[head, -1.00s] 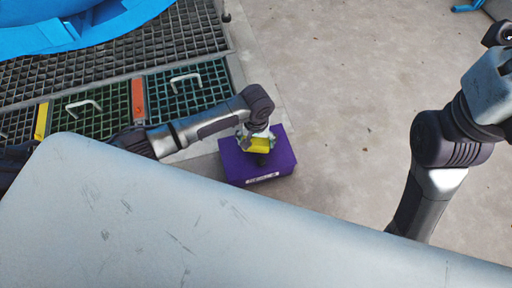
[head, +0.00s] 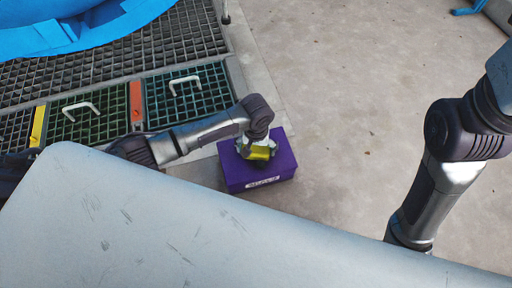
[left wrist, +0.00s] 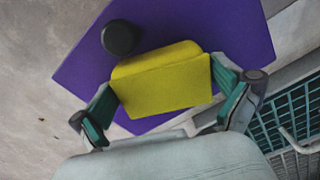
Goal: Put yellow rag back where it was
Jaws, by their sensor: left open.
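The yellow rag (head: 261,153) is on or just above the lid of a purple box (head: 284,160); I cannot tell whether it touches. In the left wrist view the rag (left wrist: 165,88) looks like a folded pad beside a round black knob (left wrist: 119,38) on the purple lid (left wrist: 228,22). My left gripper (head: 258,147) is over the box.
Metal grating with green panels, white handles (head: 185,82) and an orange strip (head: 136,102) lies left of the box. A blue round object (head: 70,30) is at the top left. A pale grey surface (head: 180,220) fills the foreground. Concrete floor (head: 340,110) right of the box is clear.

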